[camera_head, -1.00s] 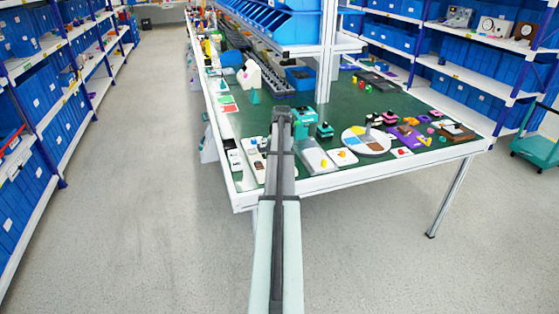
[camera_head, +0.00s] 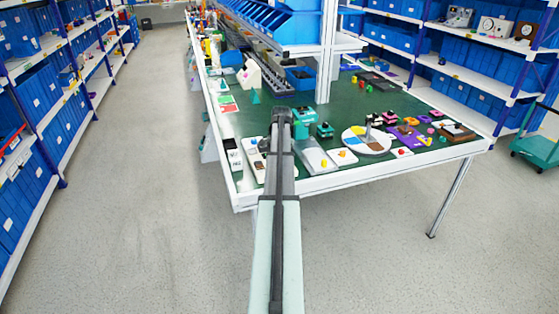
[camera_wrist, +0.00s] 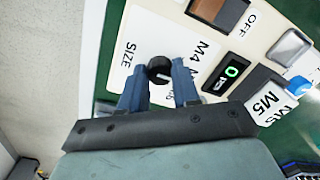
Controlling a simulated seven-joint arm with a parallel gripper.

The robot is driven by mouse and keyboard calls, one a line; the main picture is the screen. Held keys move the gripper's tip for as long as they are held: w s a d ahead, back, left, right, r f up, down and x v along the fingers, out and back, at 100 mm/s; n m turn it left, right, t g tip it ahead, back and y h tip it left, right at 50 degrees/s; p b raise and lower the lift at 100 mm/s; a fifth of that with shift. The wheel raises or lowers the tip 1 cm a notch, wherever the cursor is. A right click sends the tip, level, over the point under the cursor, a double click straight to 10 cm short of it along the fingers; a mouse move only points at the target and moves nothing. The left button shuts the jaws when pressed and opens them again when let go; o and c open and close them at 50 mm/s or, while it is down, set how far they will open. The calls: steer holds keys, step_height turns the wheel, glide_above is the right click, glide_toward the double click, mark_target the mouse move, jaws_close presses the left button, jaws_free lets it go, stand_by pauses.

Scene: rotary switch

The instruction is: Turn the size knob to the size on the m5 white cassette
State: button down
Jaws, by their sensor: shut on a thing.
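In the wrist view the round black size knob (camera_wrist: 159,69) sits on a white panel (camera_wrist: 150,38) marked SIZE. It has a light pointer mark whose exact setting I cannot read. My gripper (camera_wrist: 160,84) has its two blue fingers shut on the knob, one on each side. The M4 label shows right of the knob; the other size labels are partly hidden by a finger. A white cassette (camera_wrist: 267,103) marked M5 lies to the right. In the head view my arm hides the knob.
A black display (camera_wrist: 229,74) shows a green 0 on the panel. A brown switch (camera_wrist: 215,10) and a grey piece (camera_wrist: 288,46) by OFF are close by. A blue item (camera_wrist: 299,86) lies past the cassette. The green table (camera_head: 340,105) holds several other objects to the right.

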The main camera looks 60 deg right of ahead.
steer(key=shift+d, duration=0.1)
steer(key=c, duration=0.8)
jaws_free()
steer(key=shift+r, duration=0.15)
steer(key=r, duration=1.3)
steer(key=shift+s+r, duration=0.3)
steer(key=shift+s, duration=0.05)
steer(key=shift+a, duration=0.2)
